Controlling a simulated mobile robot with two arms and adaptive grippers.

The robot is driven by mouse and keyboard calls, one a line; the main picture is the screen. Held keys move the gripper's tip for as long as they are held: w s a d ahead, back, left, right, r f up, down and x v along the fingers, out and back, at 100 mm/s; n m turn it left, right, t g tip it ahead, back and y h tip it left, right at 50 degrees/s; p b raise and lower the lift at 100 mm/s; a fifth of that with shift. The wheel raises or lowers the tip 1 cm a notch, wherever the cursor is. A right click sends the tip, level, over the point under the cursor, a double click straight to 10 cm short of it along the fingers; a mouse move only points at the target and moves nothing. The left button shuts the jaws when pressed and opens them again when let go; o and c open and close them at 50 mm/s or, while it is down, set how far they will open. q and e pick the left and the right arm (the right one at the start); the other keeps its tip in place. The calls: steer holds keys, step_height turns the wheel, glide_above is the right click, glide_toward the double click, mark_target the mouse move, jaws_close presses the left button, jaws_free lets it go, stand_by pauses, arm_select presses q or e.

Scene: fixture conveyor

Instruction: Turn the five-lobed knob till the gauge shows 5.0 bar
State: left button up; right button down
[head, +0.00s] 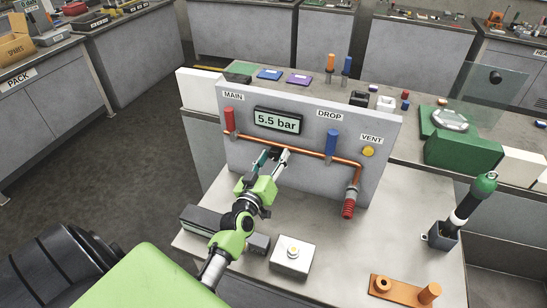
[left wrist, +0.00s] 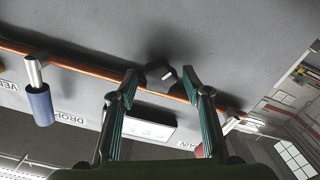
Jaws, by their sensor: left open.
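The gauge (head: 277,121) on the grey panel reads 5.5 bar. My left gripper (head: 271,157) is in front of the panel, just below the gauge, by the copper pipe. It is open. In the left wrist view the dark knob (left wrist: 158,70), with a pale mark on it, lies between and a little beyond the open fingertips (left wrist: 161,78). No contact with the knob shows, and its lobes are too dark to count. My right gripper is not in view.
The panel (head: 235,153) carries a red MAIN handle (head: 229,118), a blue DROP handle (head: 332,143) and a yellow VENT button (head: 368,152). The copper pipe (head: 310,152) ends in a red fitting (head: 349,208). A white button box (head: 292,258) and an orange bracket (head: 400,291) stand on the bench.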

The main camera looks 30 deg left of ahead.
arm_select(q)
steer(key=v, duration=0.7)
steer(key=shift+s, duration=0.25)
stand_by(0.3)
